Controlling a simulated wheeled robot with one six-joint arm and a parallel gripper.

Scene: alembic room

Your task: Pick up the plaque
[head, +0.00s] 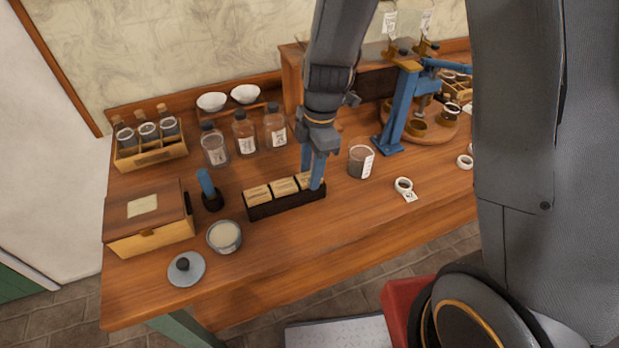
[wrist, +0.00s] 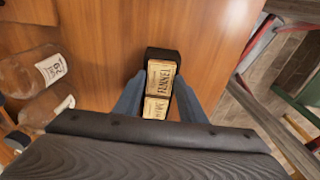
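Three small pale wooden plaques stand in a row in a dark holder (head: 289,207) on the wooden bench: a left plaque (head: 257,194), a middle plaque (head: 284,186) and a right plaque (head: 306,180). In the wrist view, one plaque reads "FUNNEL" (wrist: 161,76), and another plaque (wrist: 155,107) lies nearer the palm, its lettering hard to read. My gripper (head: 312,181) points down over the right end of the holder. In the wrist view my gripper (wrist: 160,100) has its blue fingers apart, one on each side of the row, with gaps visible. The third plaque is hidden there.
Glass bottles (head: 245,133) stand behind the holder. A dark-filled jar (head: 361,161) stands to its right. A black stand with a blue-handled tool (head: 210,191), an open jar (head: 224,237) and a wooden box (head: 149,217) are to its left. The bench front is clear.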

